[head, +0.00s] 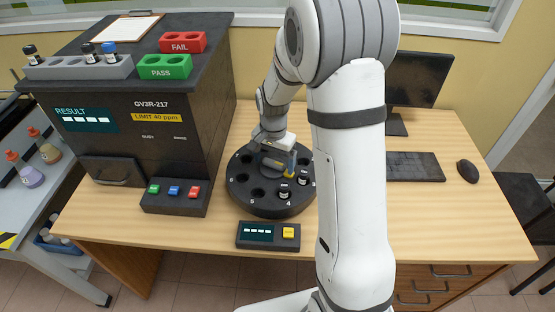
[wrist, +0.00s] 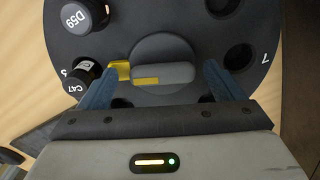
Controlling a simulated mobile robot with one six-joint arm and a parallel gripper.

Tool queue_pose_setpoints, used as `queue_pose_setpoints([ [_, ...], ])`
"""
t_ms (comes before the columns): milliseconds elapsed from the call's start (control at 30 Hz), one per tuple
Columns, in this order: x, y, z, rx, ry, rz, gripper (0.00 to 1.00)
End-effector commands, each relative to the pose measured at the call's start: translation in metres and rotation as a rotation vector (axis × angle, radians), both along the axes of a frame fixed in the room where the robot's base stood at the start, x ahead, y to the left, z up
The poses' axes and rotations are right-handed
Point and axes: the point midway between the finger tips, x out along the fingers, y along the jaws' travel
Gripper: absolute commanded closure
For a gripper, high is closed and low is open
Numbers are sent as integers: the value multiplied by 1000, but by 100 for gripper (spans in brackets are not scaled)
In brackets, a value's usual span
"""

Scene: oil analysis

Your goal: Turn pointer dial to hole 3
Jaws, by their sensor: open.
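The pointer dial (wrist: 163,73) is a grey bar-shaped knob with a yellow stripe, at the centre of a round black carousel (wrist: 145,22). Its yellow pointer (wrist: 119,70) points left in the wrist view, roughly toward the vial C47 (wrist: 84,76). The label beside that vial is partly hidden. My gripper (wrist: 160,72) is open, its blue fingers on either side of the knob. The left finger is close to the pointer; I cannot tell whether they touch. In the head view, the carousel (head: 252,207) sits on the desk below my gripper (head: 278,162).
Vial D59 (wrist: 83,14) stands in the carousel beside C47; other visible holes are empty. A small control box (head: 268,236) with a yellow button lies in front. A black analyser (head: 150,95) stands left; a monitor (head: 420,80), keyboard (head: 413,167) and mouse (head: 467,171) are right.

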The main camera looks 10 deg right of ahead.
Motion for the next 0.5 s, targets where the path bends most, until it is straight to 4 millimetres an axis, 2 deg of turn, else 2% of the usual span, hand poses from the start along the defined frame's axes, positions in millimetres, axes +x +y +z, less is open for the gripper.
queue_pose_setpoints([
  [267, 0, 1, 6, 1, -2, 0, 13],
  [500, 0, 0, 44, 0, -6, 0, 13],
])
